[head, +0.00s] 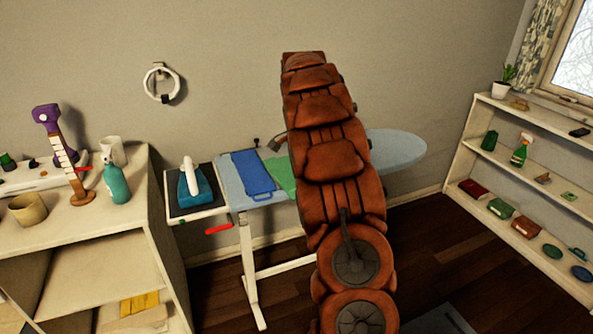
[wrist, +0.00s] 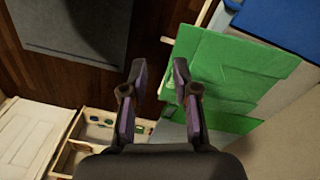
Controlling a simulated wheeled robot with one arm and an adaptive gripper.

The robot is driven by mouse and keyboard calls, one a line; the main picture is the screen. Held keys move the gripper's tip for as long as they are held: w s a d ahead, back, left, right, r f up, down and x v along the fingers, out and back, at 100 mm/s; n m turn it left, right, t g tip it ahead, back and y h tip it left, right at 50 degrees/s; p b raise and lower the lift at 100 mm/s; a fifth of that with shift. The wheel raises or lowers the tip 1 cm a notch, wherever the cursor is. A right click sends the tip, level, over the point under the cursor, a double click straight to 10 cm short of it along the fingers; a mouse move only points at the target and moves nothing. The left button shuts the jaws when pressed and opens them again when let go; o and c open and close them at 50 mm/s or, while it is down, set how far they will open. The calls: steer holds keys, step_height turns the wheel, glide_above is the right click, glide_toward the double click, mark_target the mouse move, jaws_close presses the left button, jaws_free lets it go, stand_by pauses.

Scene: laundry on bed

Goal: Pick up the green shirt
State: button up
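The green shirt (head: 281,174) lies flat on the ironing board (head: 402,150) in the head view, beside a blue folded garment. My brown arm hides much of it there. In the wrist view the green shirt (wrist: 228,72) looks folded and spreads right of centre, with one edge near the board's edge. My gripper (wrist: 159,78) is open in the wrist view, with nothing between its fingers. Its right finger overlaps the shirt's edge in the picture, and its left finger is over dark floor. I cannot tell whether it touches the shirt.
The blue garment (head: 252,174) lies left of the shirt. An iron (head: 194,184) stands on the board's left end. A cluttered shelf unit (head: 118,228) is at left, and white shelves (head: 528,176) are at right. A grey mat (wrist: 75,35) lies on the floor.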

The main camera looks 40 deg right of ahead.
steer(key=d+m, duration=0.1)
steer(key=d, duration=0.1)
steer(key=w+d+f, duration=0.1)
steer(key=d, duration=0.1)
steer(key=d+f+m+p, duration=0.1)
steer(key=d, duration=0.2)
steer(key=shift+w+m, duration=0.3)
steer(key=shift+w, duration=0.05)
steer(key=shift+w+d+f, duration=0.1)
steer(key=shift+d+f, duration=0.2)
steer(key=shift+d, duration=0.2)
steer(key=shift+f+p, duration=1.65)
steer(key=shift+f, duration=2.15)
jaws_close()
